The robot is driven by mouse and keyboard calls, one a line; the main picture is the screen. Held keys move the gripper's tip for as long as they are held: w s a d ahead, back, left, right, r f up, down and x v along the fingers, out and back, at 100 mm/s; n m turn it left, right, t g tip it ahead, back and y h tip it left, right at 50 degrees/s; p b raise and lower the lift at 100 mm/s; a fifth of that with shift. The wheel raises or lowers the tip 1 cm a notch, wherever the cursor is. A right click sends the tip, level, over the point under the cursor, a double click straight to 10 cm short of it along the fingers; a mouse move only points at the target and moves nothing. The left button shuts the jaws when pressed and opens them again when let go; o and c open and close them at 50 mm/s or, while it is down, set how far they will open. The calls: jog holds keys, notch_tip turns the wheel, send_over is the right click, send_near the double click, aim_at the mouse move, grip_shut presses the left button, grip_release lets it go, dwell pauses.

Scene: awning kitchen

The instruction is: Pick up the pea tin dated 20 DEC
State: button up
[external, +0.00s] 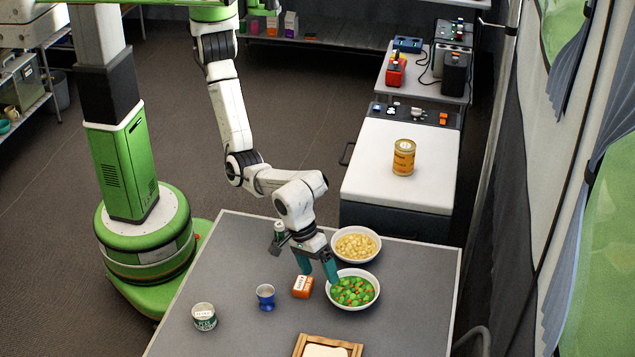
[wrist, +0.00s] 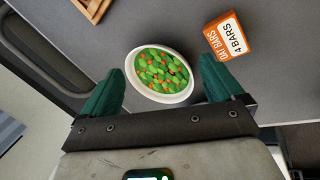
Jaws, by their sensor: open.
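Another small green and white tin (external: 279,231) shows at the table's far side, just left of my wrist and partly hidden. My gripper (external: 318,274) is open and empty, pointing down above the table beside the bowl of peas and carrots (external: 343,305). In the wrist view this bowl (wrist: 135,80) lies between my teal fingers (wrist: 162,66). No tin shows in the wrist view.
A chickpea-like bowl (external: 375,232) is behind. A wooden tray (external: 300,348) lies at the front. An orange-labelled tin (external: 403,157) stands on the white counter. The left table middle is clear.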

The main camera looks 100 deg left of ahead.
jog(key=s+d+n+g+b, duration=0.2)
jog(key=s+d+n, duration=0.1)
jog(key=s+d, duration=0.9)
jog(key=r+n+g+y+b, duration=0.1)
jog(key=n+g, duration=0.1)
send_over(203, 311)
jog(key=shift+w+r, duration=0.1)
jog(key=shift+w, duration=0.05)
jog(key=shift+y, duration=0.3)
jog(key=f, duration=0.3)
jog(key=f+b, duration=0.1)
jog(key=f, duration=0.1)
jog(key=shift+s, duration=0.35)
jog(key=shift+w+f+b, duration=0.2)
jog(key=shift+f+b, duration=0.1)
jog(key=shift+f, duration=2.55)
jog(key=shift+c, duration=0.2)
jog(key=c, duration=1.2)
jog(key=shift+o, duration=0.2)
jog(key=shift+r, duration=0.1)
